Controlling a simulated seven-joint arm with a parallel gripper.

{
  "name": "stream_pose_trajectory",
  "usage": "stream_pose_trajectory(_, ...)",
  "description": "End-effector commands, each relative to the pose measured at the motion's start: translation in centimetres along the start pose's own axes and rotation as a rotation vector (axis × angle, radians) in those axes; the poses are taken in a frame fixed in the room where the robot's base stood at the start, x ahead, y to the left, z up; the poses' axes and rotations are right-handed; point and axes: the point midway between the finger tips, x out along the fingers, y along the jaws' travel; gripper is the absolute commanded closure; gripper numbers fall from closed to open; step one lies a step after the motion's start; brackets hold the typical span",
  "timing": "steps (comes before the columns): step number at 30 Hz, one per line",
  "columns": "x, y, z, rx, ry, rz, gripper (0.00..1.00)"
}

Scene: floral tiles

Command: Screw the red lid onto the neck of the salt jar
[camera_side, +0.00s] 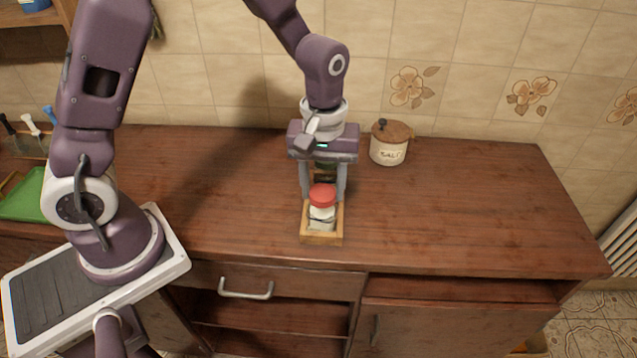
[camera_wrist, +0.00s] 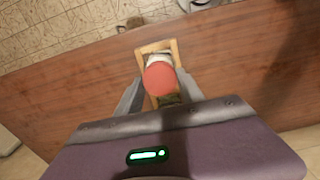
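The red lid (camera_side: 322,194) sits over the white top of the salt jar (camera_side: 322,214), which stands in a small wooden crate (camera_side: 323,239). I cannot tell whether the lid is seated on the neck or only just above it. My gripper (camera_side: 323,191) points down over the crate, one finger on each side of the lid. In the wrist view the lid (camera_wrist: 160,78) lies between the fingertips (camera_wrist: 160,76), and it hides most of the jar. Whether the fingers touch the lid is not clear.
Something dark green (camera_side: 326,166) shows in the crate behind the jar, partly hidden by my gripper. A cream pot marked SALT (camera_side: 388,150) with a wooden lid stands at the back, to the right. The wooden counter (camera_side: 460,210) is clear on the right. A green board (camera_side: 24,196) lies far left.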

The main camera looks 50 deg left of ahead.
Motion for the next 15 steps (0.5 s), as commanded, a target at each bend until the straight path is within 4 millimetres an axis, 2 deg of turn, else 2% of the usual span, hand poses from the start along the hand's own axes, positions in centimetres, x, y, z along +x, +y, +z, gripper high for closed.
stream_pose_trajectory(7,0.03,0.03,0.00,0.420,0.000,0.001,0.91)
stream_pose_trajectory(15,0.02,0.06,0.04,0.468,0.000,0.001,0.91)
